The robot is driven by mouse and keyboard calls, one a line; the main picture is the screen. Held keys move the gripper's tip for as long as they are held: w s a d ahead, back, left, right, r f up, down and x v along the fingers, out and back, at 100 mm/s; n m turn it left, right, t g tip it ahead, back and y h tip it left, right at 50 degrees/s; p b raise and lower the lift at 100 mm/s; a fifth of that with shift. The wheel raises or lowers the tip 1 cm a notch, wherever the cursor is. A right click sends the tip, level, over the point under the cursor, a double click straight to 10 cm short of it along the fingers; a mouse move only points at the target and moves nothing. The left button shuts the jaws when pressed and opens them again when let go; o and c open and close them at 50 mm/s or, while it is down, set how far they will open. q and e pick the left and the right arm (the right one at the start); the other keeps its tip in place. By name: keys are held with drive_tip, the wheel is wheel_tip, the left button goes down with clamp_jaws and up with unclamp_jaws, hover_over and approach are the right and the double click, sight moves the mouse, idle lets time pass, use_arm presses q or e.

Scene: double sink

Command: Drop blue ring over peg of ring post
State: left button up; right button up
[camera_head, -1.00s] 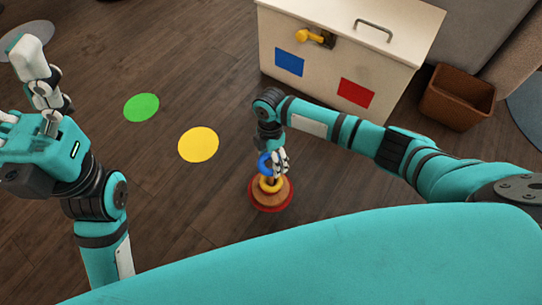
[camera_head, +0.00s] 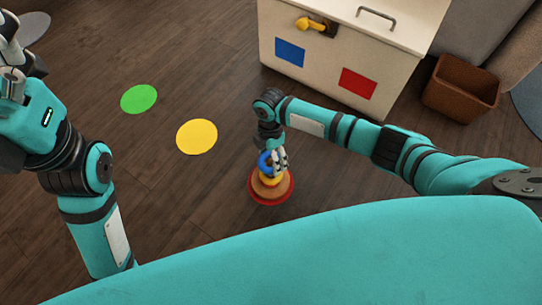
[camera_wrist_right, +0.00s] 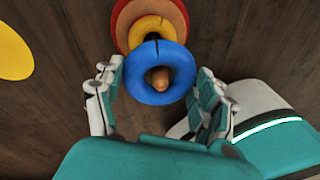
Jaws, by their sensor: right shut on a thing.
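The blue ring (camera_head: 265,163) is held by my right gripper (camera_head: 279,160), just above the ring post. In the right wrist view the blue ring (camera_wrist_right: 157,95) is between the fingers of my right gripper (camera_wrist_right: 157,92), and the brown peg tip (camera_wrist_right: 158,80) shows in its hole. The ring post has a red base (camera_head: 270,203), with a yellow ring (camera_head: 272,181) low on it. The lower peg is hidden by the blue ring. My left gripper (camera_head: 12,70) is at the upper left edge, partly cut off, away from the post.
A white chest (camera_head: 335,75) with blue and red squares and a yellow latch stands behind the post. A brown bin (camera_head: 462,90) is to its right. Flat green (camera_head: 139,99) and yellow (camera_head: 196,136) discs lie on the floor, which is clear around the post.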

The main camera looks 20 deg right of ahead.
drive_tip(key=o, duration=1.2)
drive_tip(key=shift+r, duration=0.1)
drive_tip(key=r, duration=0.4)
drive_tip(key=w+r, duration=0.1)
drive_tip(key=r, duration=0.2)
drive_tip(key=w+r, duration=0.1)
drive_tip(key=r, duration=0.3)
drive_tip(key=shift+d+r, duration=0.25)
drive_tip(key=shift+r, duration=0.05)
